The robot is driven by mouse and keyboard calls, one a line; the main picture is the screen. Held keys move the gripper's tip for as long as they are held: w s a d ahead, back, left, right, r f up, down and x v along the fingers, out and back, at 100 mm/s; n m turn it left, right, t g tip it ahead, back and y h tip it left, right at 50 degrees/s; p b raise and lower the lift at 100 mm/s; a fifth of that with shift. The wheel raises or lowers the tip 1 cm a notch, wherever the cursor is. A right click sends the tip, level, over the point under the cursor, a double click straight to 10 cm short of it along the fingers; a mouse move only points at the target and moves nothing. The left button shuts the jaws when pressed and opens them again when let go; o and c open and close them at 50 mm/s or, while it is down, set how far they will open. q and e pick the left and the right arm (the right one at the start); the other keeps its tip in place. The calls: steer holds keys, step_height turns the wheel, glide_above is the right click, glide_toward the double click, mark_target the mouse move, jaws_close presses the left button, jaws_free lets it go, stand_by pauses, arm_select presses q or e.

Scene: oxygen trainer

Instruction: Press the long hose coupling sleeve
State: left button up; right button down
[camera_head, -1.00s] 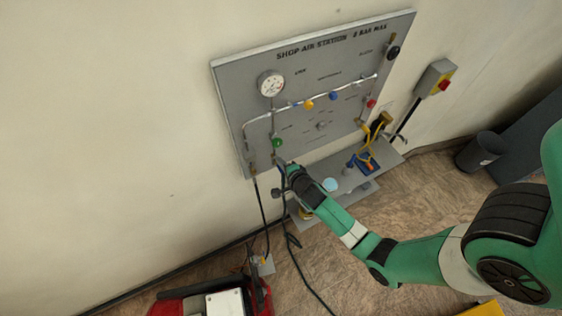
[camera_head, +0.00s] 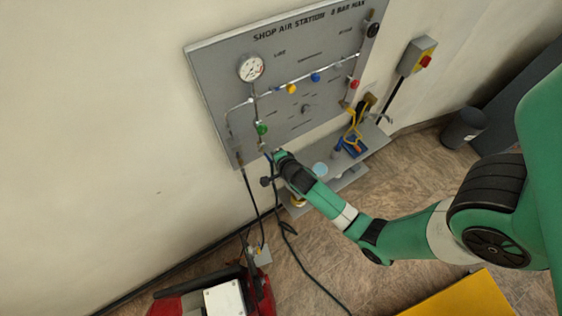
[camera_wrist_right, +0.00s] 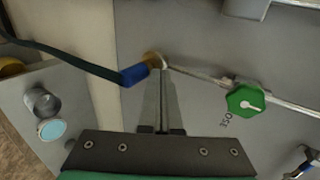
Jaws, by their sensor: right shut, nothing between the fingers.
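The blue coupling sleeve (camera_wrist_right: 135,74) sits at the end of a dark hose (camera_wrist_right: 72,58) in the right wrist view. It adjoins a brass fitting (camera_wrist_right: 152,59) on the grey panel. My right gripper (camera_wrist_right: 161,76) is shut and empty, its fingertips just beside the sleeve and fitting; I cannot tell whether they touch. In the head view my right gripper (camera_head: 268,155) is at the panel's lower left, and the arm partly hides that spot. My left gripper is not in view.
The grey panel (camera_head: 290,75) carries a gauge (camera_head: 250,68), pipes and coloured valves, including a green knob (camera_wrist_right: 246,100) right of the fingers. A grey shelf (camera_head: 350,175) holds a cup (camera_wrist_right: 42,102) and blue-yellow items. A red machine (camera_head: 262,290) stands on the floor below.

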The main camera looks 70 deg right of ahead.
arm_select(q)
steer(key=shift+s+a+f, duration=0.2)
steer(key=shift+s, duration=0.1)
arm_select(e)
steer(key=v, duration=1.2)
steer(key=shift+s+f, duration=0.15)
steer(key=shift+f, duration=0.25)
steer(key=shift+a, duration=0.15)
